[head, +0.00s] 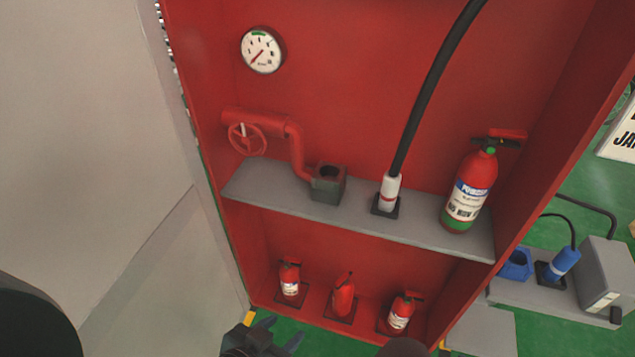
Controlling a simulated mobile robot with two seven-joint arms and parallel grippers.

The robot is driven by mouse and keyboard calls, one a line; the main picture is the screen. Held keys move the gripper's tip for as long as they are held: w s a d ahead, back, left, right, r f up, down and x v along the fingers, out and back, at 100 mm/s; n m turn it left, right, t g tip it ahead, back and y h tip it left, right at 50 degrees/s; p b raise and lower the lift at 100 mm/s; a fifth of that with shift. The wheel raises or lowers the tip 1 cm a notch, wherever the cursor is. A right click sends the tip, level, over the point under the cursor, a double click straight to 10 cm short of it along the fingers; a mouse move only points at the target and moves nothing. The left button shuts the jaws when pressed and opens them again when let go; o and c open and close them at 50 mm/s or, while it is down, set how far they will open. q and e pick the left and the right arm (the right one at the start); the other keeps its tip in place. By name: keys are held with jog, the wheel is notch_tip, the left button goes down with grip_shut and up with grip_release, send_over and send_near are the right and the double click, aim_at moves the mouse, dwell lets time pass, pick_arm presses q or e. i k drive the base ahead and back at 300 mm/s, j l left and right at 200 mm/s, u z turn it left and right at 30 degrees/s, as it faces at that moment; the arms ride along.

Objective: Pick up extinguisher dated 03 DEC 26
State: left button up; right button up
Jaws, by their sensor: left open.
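Three small red extinguishers stand in the bottom of the red cabinet: one at the left (289,279), one in the middle (343,296) turned so that no label shows, and one at the right (400,313). A larger extinguisher (471,187) with a green base stands at the right end of the grey shelf. The date labels are too small to read. My left gripper (279,332) is open and empty at the bottom edge, in front of and below the small extinguishers, apart from them. My right gripper is not in view.
The shelf (290,205) holds a dark pipe socket (328,184) and a white hose connector (389,193) with a black hose. A gauge (262,50) and red valve wheel (247,139) are above. The cabinet's side walls bound the space. Grey equipment (606,272) stands outside right.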

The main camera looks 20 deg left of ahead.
aim_at(288, 273)
jog(key=k+l+u, duration=0.15)
jog(key=u, duration=0.3)
jog(key=k+l+u, duration=0.15)
jog(key=u, duration=0.3)
jog(key=l, duration=0.1)
